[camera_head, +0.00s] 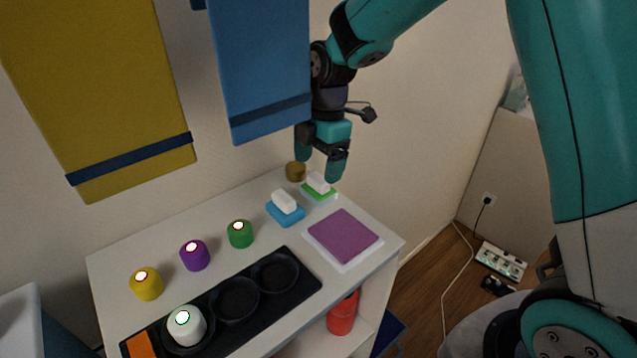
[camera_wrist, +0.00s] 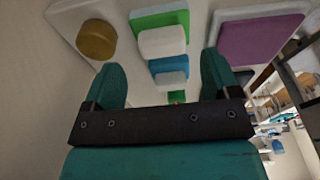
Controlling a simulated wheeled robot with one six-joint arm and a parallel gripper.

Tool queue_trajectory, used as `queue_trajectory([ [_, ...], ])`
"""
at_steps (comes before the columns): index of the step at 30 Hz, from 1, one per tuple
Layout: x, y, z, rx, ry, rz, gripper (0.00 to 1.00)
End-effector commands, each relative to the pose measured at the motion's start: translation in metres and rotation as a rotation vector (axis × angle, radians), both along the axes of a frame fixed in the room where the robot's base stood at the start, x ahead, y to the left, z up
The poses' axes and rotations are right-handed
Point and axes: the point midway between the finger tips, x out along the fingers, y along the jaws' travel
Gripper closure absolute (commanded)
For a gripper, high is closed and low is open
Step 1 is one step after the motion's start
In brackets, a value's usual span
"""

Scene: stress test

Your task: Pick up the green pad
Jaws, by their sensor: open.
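The green pad (camera_head: 312,194) lies near the back right of the white cabinet top, with a white block-shaped handle (camera_head: 318,181) on it. In the wrist view the green pad (camera_wrist: 150,21) and its white handle (camera_wrist: 163,42) show ahead of the fingers, between their lines. My gripper (camera_head: 319,167) is open, pointing down just above and behind the pad's handle. In the wrist view my gripper (camera_wrist: 163,62) has its teal fingers wide apart with nothing held between them. Contact with the handle cannot be made out.
A blue pad (camera_head: 288,217) with a white handle is beside the green one. A brown cylinder (camera_head: 295,172) stands behind left. A purple pad (camera_head: 343,236) lies in front right. Several coloured cylinders and a black tray (camera_head: 240,329) fill the left. Yellow (camera_head: 100,90) and blue (camera_head: 262,60) cloths hang above.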

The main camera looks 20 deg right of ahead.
Motion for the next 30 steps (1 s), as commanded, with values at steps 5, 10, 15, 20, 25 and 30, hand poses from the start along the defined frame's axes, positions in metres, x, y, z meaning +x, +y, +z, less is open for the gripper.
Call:
queue_trajectory([
  [5,-0.002,0.001,-0.011,0.000,0.004,-0.001,0.18],
  [10,-0.005,0.001,-0.036,-0.001,0.006,0.000,0.18],
  [15,-0.005,0.003,-0.054,0.000,0.000,-0.001,0.18],
  [20,-0.005,0.003,-0.057,0.000,-0.001,-0.001,0.18],
  [25,-0.005,0.003,-0.057,0.000,-0.001,-0.001,0.41],
  [30,-0.005,0.003,-0.057,0.000,-0.001,-0.001,0.58],
])
